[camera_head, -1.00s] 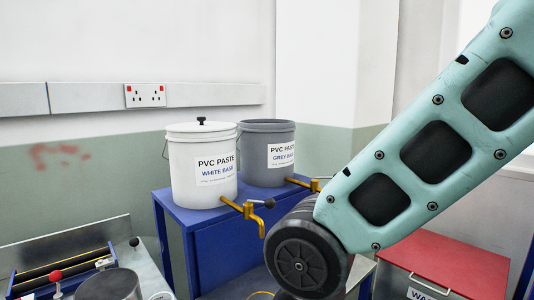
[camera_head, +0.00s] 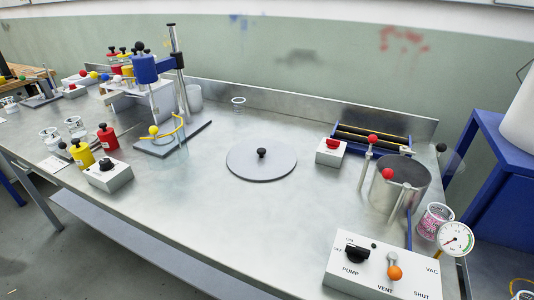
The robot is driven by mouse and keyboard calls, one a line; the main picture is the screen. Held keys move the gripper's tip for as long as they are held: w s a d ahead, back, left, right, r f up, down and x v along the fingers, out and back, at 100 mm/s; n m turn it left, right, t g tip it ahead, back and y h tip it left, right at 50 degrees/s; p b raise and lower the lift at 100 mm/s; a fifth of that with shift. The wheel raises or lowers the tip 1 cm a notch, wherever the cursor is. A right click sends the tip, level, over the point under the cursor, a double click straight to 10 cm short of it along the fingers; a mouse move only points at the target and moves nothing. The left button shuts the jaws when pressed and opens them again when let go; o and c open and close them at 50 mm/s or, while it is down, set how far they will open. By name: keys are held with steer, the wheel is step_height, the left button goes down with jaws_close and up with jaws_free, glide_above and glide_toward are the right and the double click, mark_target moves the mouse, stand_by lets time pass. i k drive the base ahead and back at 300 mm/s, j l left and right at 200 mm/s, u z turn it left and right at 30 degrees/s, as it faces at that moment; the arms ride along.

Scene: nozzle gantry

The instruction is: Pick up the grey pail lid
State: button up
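The grey pail lid (camera_head: 245,166) lies flat on the metal bench, near the middle of the view. It is a round grey disc with a black knob (camera_head: 262,153) standing up at its centre. Nothing touches it or covers it. My gripper and arm are not in view now. The white pail (camera_head: 522,115) is only partly in view at the right edge, on a blue stand.
The bench (camera_head: 215,215) is clear around the lid. Right of it are a red-button box (camera_head: 331,158), a roller unit (camera_head: 362,147), a steel pot (camera_head: 385,198) and a pump control box (camera_head: 350,285). A nozzle stand (camera_head: 200,128) and several small bottles are left.

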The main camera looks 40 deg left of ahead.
mark_target(257, 159)
steer(key=u, duration=1.5)
steer(key=z, duration=1.95)
steer(key=u, duration=0.3)
steer(key=j+u, duration=0.4)
steer(key=i+j+u, duration=0.1)
steer(key=j+u, duration=0.25)
steer(key=j, duration=0.1)
